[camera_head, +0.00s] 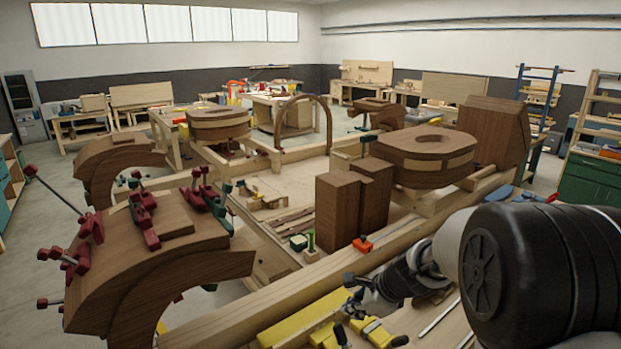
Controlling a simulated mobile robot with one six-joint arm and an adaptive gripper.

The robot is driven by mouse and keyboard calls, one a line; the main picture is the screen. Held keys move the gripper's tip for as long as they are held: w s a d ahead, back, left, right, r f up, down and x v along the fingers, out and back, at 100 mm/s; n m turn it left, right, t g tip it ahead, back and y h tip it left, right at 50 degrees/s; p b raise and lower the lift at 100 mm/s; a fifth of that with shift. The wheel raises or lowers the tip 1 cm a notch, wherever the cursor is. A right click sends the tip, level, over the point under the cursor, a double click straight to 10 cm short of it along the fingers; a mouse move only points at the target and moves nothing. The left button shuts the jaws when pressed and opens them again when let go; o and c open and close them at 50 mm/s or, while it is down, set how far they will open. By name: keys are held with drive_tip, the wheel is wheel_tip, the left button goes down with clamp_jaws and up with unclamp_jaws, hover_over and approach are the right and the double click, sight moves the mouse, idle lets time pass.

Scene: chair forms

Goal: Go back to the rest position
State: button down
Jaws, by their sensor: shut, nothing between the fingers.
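My gripper (357,295) is in the lower middle of the head view, at the end of my arm, which comes in from the right edge. It is small and dark here, and its fingers look closed with nothing seen between them. It appears above or beside yellow clamps (311,318) near the front timber beam (270,293); I cannot tell whether it touches anything. My large black arm joint hides part of the bench at the lower right.
A big curved wooden form (170,245) with red clamps stands at left. Dark wooden blocks (338,212) and a round wooden form (423,152) stand on the frame beyond my gripper. An orange clamp (362,244) is close by. Shelves (600,125) stand at right.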

drive_tip(key=s+f+n+h+b, duration=0.2)
drive_tip(key=s+n+b, duration=1.25)
drive_tip(key=s, duration=0.85)
drive_tip(key=s+d+f+n+h+b, duration=0.2)
drive_tip(key=s+d+f+n+b, duration=0.1)
drive_tip(key=s+n, duration=0.4)
wheel_tip(320, 180, down, 3)
drive_tip(key=s+b, duration=0.1)
drive_tip(key=s, duration=0.2)
drive_tip(key=shift+d, duration=0.15)
